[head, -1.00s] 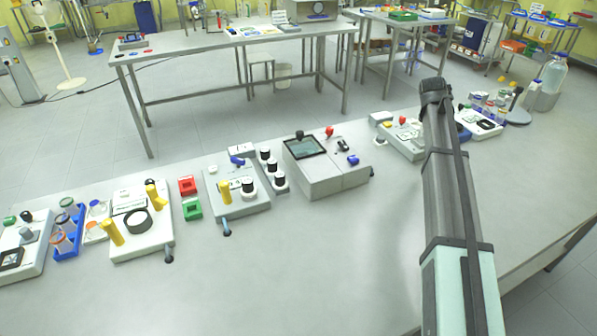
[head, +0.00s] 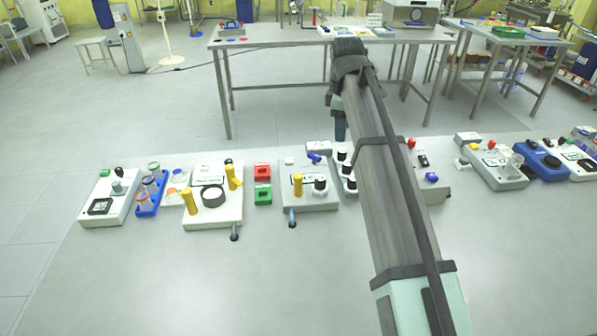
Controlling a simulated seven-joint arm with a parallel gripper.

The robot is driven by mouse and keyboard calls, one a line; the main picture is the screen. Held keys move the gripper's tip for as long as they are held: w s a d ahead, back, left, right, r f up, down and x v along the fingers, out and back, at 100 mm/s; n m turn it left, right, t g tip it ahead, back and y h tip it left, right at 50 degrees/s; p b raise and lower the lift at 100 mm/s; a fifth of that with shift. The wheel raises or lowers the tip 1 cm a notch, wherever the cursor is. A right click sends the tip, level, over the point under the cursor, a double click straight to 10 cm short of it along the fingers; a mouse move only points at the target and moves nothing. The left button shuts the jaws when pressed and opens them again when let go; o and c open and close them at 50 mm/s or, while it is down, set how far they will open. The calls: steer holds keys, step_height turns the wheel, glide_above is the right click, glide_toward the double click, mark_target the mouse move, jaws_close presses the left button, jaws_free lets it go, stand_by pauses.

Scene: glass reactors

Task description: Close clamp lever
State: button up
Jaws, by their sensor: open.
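I cannot tell for certain which part is the clamp lever. A white device (head: 220,216) on the near bench has a black ring and two upright yellow handles, one at the front left (head: 189,203) and one at the back right (head: 234,177). A grey-white device (head: 322,201) to its right has another upright yellow handle (head: 298,185), black knobs and a small blue lever (head: 314,158). My arm crosses the right-centre of the view and bends down at its far end, behind the devices. My gripper's fingers are not visible.
Red and green blocks (head: 263,195) sit between these devices. A blue rack (head: 150,192) with flasks stands left. My arm partly hides a control box (head: 431,189). More devices line the right. The bench's front strip (head: 200,285) is clear.

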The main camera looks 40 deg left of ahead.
mark_target(298, 175)
steer(key=s+a+r+n+g, duration=0.25)
steer(key=s+a, duration=0.35)
steer(key=s, duration=0.6)
steer(key=shift+n+t, duration=0.35)
steer(key=shift+t, duration=0.1)
step_height(298, 175, down, 14)
steer(key=shift+r, duration=0.1)
jaws_close()
